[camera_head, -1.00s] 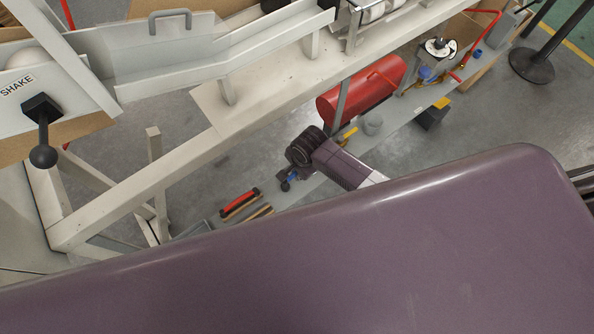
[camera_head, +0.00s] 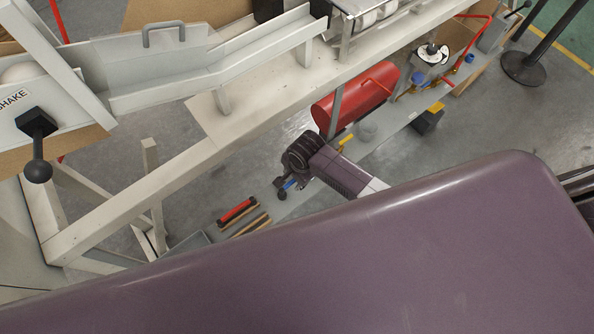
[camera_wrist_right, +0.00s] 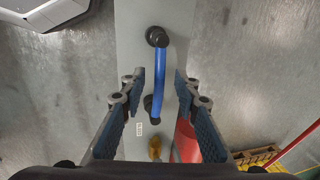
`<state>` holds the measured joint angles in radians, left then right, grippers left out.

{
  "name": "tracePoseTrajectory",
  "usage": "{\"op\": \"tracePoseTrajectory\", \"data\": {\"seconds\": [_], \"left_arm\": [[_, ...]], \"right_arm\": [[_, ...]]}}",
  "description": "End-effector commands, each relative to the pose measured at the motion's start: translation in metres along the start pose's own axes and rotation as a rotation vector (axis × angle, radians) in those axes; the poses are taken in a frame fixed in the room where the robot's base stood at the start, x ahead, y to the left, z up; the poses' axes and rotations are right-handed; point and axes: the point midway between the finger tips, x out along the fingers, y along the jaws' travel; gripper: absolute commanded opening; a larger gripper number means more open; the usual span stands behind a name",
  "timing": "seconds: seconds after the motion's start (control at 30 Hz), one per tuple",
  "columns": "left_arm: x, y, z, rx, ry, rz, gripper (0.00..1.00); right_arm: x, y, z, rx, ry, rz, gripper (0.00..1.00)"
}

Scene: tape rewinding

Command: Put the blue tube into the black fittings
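My right gripper (camera_wrist_right: 160,73) is open, with one finger on each side of the tube and a gap on both sides. In the head view, the right gripper (camera_head: 284,187) is over the shelf, with a bit of blue (camera_head: 291,184) beside it. My left gripper is not in view.
A red tank (camera_head: 352,97) sits beside the shelf (camera_head: 385,132), under the white machine frame (camera_head: 150,195). A red-handled tool (camera_head: 237,212) lies at the shelf's near left. A yellow item (camera_wrist_right: 155,147) is below the tube. A dark post base (camera_head: 524,68) stands far right.

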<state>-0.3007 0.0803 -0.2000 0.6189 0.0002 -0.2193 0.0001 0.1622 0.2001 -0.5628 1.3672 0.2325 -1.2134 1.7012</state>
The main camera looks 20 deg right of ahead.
Motion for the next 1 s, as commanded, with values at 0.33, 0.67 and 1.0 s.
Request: {"op": "tracePoseTrajectory", "data": {"seconds": [0.33,0.67,1.0], "left_arm": [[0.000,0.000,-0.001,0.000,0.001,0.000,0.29],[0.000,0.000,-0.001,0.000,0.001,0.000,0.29],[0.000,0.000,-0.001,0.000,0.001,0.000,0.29]], "right_arm": [[-0.057,0.000,0.000,0.000,0.001,-0.003,0.29],[-0.096,0.000,0.000,0.000,0.001,-0.001,0.29],[-0.101,0.001,0.000,0.000,0.001,0.001,0.29]]}}
